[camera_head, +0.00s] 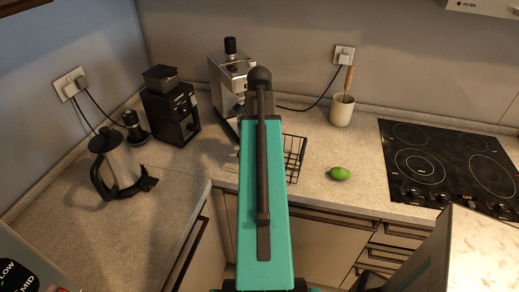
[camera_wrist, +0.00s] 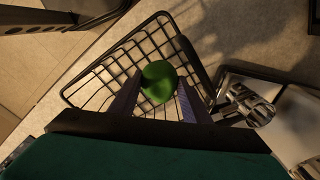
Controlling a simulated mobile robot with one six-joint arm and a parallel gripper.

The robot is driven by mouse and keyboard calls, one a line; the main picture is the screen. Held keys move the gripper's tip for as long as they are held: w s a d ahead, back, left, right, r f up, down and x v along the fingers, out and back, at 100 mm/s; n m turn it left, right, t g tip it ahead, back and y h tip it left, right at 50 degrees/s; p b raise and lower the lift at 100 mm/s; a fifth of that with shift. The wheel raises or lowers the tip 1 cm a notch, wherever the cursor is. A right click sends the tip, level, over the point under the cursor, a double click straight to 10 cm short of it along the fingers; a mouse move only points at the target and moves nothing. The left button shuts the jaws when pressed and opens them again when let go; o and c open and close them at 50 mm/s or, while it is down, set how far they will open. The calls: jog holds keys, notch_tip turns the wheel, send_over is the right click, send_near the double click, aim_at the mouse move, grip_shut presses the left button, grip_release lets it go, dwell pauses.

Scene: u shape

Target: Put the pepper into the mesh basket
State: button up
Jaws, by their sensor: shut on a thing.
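A green pepper (camera_wrist: 158,80) is between the two fingers of my gripper (camera_wrist: 159,88) in the wrist view, and the gripper is shut on it. The black wire mesh basket (camera_wrist: 98,71) lies below the pepper, with its grid around and behind it. I cannot tell how high above the basket floor the pepper is. In the head view, part of the basket (camera_head: 297,152) shows to the right of my arm on the counter. My arm hides the rest of it, the gripper and the held pepper there.
A green lime-like fruit (camera_head: 340,173) lies on the counter right of the basket. An espresso machine (camera_head: 229,75) stands behind it, with a grinder (camera_head: 172,108) and kettle (camera_head: 115,163) at left. A utensil pot (camera_head: 342,110) and cooktop (camera_head: 445,165) are at right.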

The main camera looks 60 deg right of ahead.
jog(key=shift+f+p, duration=0.5)
jog(key=shift+f, duration=1.4)
jog(key=o, duration=0.8)
jog(key=shift+o, duration=0.2)
jog(key=shift+r, duration=0.15)
jog(key=shift+r+b, duration=1.2)
jog(key=shift+r, duration=4.7)
